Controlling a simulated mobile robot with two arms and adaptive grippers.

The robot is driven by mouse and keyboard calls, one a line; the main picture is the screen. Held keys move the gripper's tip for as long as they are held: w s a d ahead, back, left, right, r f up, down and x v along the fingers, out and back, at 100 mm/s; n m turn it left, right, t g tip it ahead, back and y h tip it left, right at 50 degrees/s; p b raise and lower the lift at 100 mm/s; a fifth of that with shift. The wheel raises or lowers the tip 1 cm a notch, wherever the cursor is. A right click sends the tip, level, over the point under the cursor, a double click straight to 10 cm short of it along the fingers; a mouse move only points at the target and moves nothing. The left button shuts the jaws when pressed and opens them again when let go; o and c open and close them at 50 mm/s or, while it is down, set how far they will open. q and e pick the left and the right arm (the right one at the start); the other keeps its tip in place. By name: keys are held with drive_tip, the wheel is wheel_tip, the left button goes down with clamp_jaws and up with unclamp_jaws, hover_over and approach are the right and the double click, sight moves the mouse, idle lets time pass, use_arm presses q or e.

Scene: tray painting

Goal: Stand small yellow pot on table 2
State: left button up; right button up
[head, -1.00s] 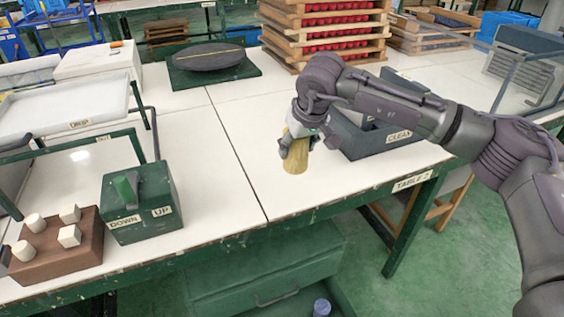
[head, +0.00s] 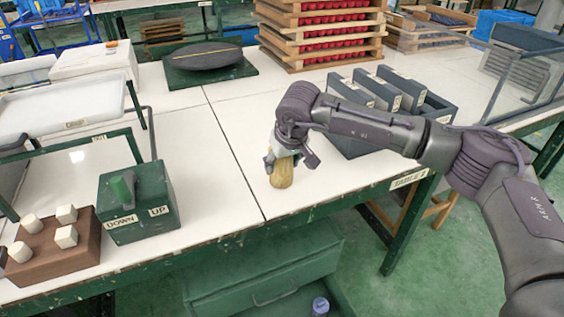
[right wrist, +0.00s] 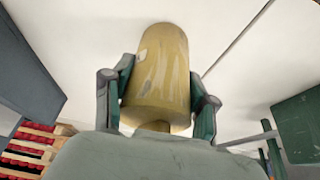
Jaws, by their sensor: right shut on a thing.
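The small yellow pot (head: 281,176) has a worn, streaked surface. It is upright or nearly so, over the white top of table 2 (head: 325,185), near the front edge. I cannot tell whether its base touches the top. My right gripper (head: 283,160) is shut on it from above and hides its upper part. In the right wrist view the pot (right wrist: 156,75) sits between the two fingers (right wrist: 158,100). My left gripper is not in view.
A dark rack marked with labels (head: 365,140) stands right of the pot. A green DOWN/UP box (head: 150,205) and a brown block with white pegs (head: 60,260) are at left. A dark disc on a green board (head: 210,60) lies behind. The white top around the pot is clear.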

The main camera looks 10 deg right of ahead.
drive_tip(key=o, duration=0.8)
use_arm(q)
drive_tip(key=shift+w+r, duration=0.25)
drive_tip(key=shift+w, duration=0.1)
use_arm(e)
drive_tip(key=shift+o, duration=0.2)
drive_tip(key=shift+r, duration=0.15)
drive_tip(key=v, duration=0.3)
drive_tip(key=shift+r, duration=0.1)
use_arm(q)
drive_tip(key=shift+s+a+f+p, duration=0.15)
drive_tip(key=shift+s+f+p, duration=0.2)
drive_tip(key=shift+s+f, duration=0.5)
use_arm(e)
drive_tip(key=v, duration=0.8)
drive_tip(key=shift+s+r, duration=0.2)
drive_tip(key=shift+r, duration=0.1)
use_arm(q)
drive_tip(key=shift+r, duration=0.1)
use_arm(e)
drive_tip(key=shift+d, duration=0.1)
